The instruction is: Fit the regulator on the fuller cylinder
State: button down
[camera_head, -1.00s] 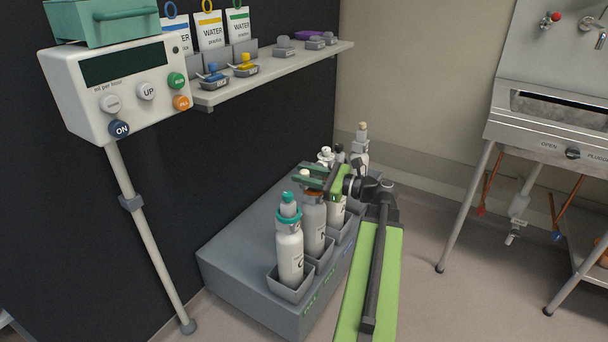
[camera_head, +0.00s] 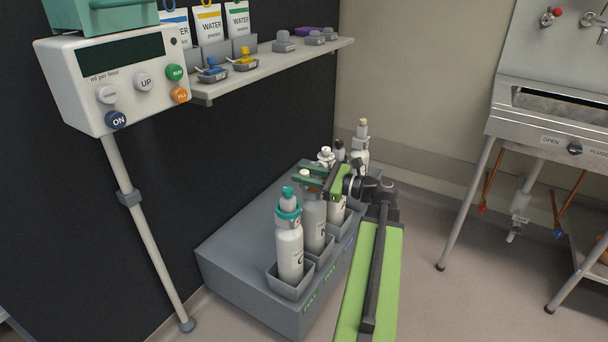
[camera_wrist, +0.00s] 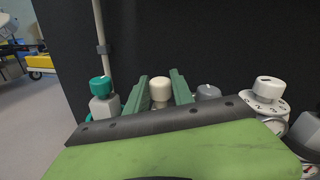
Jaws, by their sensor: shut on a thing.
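Several cylinders stand in grey cups in a row. The nearest cylinder (camera_head: 289,250) is white with a teal collar and knob; its teal knob (camera_wrist: 100,88) shows at left in the wrist view. The second cylinder (camera_head: 314,220) is greyer. My gripper (camera_head: 308,178) is over it, its green fingers on either side of a cream knob (camera_wrist: 160,89) and shut on it. Whether that knob is joined to the second cylinder is hard to tell. A white regulator-like fitting (camera_wrist: 268,98) with a numbered dial is at right in the wrist view. Cylinder gauges cannot be read.
The cylinders stand on a low grey plinth (camera_head: 235,258) with green lettering on its front. A pump box (camera_head: 115,80) on a pole (camera_head: 150,230) stands at left. A shelf (camera_head: 275,62) runs along the dark wall. A steel sink (camera_head: 550,130) is at right. The floor between is clear.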

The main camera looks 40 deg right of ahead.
jog(key=shift+f+b, duration=0.5)
dwell(0.6)
jog(key=c, duration=1)
grip_release()
jog(key=o, duration=0.5)
jog(key=shift+s, duration=0.1)
jog(key=shift+r+p+v, duration=0.15)
jog(key=shift+p+v, duration=0.05)
jog(key=shift+v, duration=1.05)
jog(key=shift+r+p+v, duration=0.15)
jog(key=shift+v, duration=1.05)
jog(key=shift+r+p+v, duration=0.2)
jog(key=shift+v, duration=1.05)
jog(key=shift+s, duration=0.1)
